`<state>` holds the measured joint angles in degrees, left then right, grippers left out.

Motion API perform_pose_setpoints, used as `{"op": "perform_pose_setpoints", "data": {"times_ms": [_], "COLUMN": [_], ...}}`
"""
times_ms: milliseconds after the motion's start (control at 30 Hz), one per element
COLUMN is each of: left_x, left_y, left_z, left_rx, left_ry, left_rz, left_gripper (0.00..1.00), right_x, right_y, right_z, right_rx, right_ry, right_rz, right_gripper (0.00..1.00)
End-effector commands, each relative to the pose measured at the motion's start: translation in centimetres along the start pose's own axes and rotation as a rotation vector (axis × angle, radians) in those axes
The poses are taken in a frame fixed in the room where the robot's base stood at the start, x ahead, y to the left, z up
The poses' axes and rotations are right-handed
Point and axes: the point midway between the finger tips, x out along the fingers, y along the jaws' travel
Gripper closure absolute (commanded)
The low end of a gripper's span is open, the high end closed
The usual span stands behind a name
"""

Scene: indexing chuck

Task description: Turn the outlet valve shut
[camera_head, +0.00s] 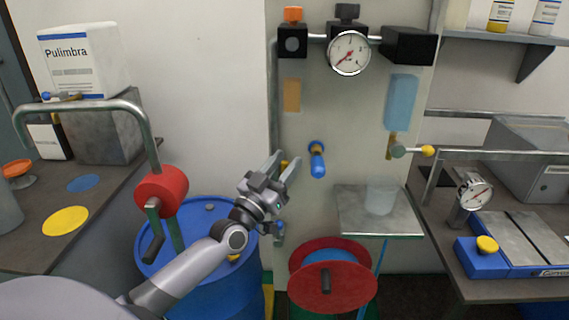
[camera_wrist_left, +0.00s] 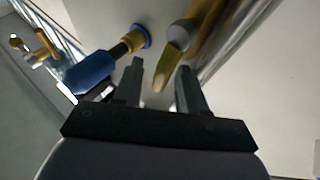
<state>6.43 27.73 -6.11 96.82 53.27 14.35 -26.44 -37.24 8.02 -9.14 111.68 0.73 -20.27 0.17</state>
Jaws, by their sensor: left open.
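A steel pipe (camera_head: 275,100) runs down the left side of the wall panel. A yellow lever (camera_wrist_left: 163,72) on a grey round hub (camera_wrist_left: 180,36) sits by the pipe in the wrist view; its yellow also shows in the head view (camera_head: 284,165). My left gripper (camera_head: 286,160) is open, with the lever's tip between or just beyond its fingers (camera_wrist_left: 160,75); contact cannot be told. A blue-handled valve (camera_head: 317,160) with a brass stem sticks out just right of the gripper. A tap with a yellow knob (camera_head: 428,151) is farther right. No label shows which is the outlet valve. My right gripper is out of view.
A pressure gauge (camera_head: 348,53) and black boxes top the panel. A small shelf (camera_head: 345,222) holds a clear cup (camera_head: 381,197). A red hose reel (camera_head: 333,290) and blue drum (camera_head: 190,215) stand below. A red wheel (camera_head: 161,191) is left of my arm.

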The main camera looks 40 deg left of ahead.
Motion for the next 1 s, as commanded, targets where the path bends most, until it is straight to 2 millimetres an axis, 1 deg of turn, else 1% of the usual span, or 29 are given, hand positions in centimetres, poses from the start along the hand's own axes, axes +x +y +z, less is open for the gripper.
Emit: {"op": "perform_pose_setpoints", "data": {"times_ms": [267,367,400,733,1000], "left_x": [0.1,0.1,0.1,0.0,-0.5], "left_y": [0.0,0.0,0.0,-0.1,-0.7], "left_z": [0.1,0.1,0.0,0.1,0.3], "left_rx": [0.0,0.0,0.0,-0.015,-0.119], "left_ry": [-0.001,-0.001,-0.001,0.012,0.087], "left_rz": [0.0,0.0,0.0,-0.007,-0.051], "left_gripper": [0.59,0.88,1.0,1.0,1.0], "right_x": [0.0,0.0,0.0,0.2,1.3], "right_y": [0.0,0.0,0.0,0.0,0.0], "right_z": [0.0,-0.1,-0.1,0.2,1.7], "right_rx": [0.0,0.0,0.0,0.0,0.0], "right_ry": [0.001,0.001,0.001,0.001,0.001], "right_rz": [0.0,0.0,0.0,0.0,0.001], "right_gripper": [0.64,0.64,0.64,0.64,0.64]}}
